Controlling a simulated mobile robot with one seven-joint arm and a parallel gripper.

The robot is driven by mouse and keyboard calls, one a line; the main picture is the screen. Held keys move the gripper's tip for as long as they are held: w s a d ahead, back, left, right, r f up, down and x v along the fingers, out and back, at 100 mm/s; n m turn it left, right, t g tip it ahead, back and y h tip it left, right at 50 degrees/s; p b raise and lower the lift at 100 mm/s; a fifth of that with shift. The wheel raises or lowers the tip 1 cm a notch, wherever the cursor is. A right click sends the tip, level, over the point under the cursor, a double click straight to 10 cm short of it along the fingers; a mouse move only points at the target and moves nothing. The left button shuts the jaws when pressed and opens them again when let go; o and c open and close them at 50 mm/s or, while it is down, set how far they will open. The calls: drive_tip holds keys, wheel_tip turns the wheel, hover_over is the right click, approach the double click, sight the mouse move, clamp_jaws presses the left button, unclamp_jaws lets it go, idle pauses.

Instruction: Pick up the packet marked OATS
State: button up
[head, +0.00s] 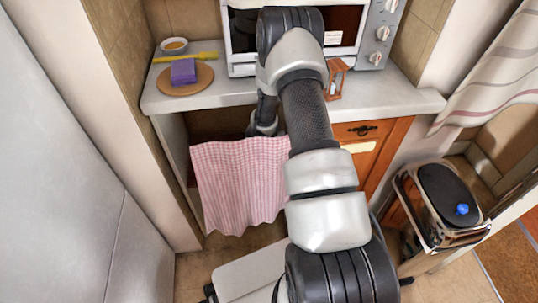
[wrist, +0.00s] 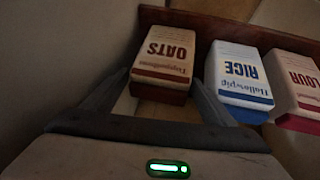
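The packet marked OATS (wrist: 164,50), cream with brown print and a reddish-brown lower end, stands at the left of a row in the wrist view. My gripper (wrist: 159,78) is open, its two dark fingers spread with their tips near the packet's left and right sides. I cannot tell whether either finger touches it. In the head view my arm reaches down under the counter, where the gripper and packet are hidden.
RICE (wrist: 240,75) stands close right of OATS, near the right finger; FLOUR (wrist: 297,88) is beyond. A wall is close on the left. A pink checked cloth (head: 238,178) hangs before the opening under the counter (head: 388,94); an orange drawer cabinet (head: 378,132) adjoins it.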

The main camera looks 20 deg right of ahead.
drive_tip(key=c, duration=1.1)
drive_tip(key=shift+c, duration=0.7)
drive_tip(key=shift+r, duration=0.15)
